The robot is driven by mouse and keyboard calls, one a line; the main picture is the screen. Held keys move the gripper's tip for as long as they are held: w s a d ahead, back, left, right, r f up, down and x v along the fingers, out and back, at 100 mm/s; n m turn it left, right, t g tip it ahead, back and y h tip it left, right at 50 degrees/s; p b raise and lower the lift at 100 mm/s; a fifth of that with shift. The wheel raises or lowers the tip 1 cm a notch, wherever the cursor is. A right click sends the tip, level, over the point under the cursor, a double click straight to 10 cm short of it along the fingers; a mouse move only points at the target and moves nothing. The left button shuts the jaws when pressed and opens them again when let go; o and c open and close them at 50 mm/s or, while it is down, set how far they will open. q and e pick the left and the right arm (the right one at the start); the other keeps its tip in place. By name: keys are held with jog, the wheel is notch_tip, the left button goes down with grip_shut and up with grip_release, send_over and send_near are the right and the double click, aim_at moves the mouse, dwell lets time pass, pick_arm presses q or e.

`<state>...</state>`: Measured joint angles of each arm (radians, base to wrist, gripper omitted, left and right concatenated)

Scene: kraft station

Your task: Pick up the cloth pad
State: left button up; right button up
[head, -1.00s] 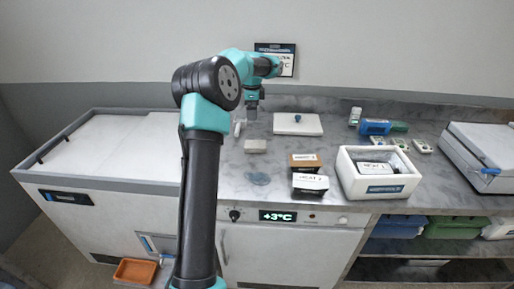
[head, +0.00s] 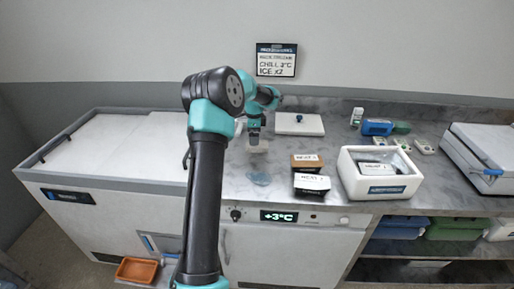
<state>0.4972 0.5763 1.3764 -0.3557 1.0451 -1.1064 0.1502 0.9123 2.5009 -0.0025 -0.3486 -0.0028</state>
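A small pale pad (head: 258,150), which looks like the cloth pad, lies on the grey marbled counter. My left gripper (head: 254,141) points down right over it in the head view and covers part of it. The fingertips are small and dark here. I cannot tell whether they are open or shut, or whether they touch the pad. My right gripper is not in view.
A bluish round disc (head: 259,178) lies in front of the pad. A white board (head: 299,124) with a blue knob is behind. To the right are a brown box (head: 306,161), a black box (head: 311,182) and a white foam box (head: 352,187).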

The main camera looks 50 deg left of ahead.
pick_arm(q)
jog(key=shift+w+d+f, duration=0.1)
jog(key=shift+d+f, duration=0.1)
jog(key=shift+f, duration=1.1)
jog(key=shift+w+d+f, duration=0.1)
jog(key=shift+d+f, duration=0.05)
jog(key=shift+f, duration=1.15)
jog(key=shift+c, duration=0.3)
jog(key=c, duration=0.9)
jog(key=shift+r, duration=0.15)
jog(key=shift+c, duration=0.2)
jog(key=shift+r, duration=1.3)
jog(key=s+d, duration=0.3)
jog(key=d, duration=0.1)
jog(key=s+d+r, duration=0.1)
jog(key=s+d, duration=0.3)
jog(key=s+d+r, duration=0.1)
jog(key=s+d, duration=0.2)
jog(key=d, duration=0.1)
jog(key=shift+s+r, duration=0.1)
jog(key=shift+s, duration=0.25)
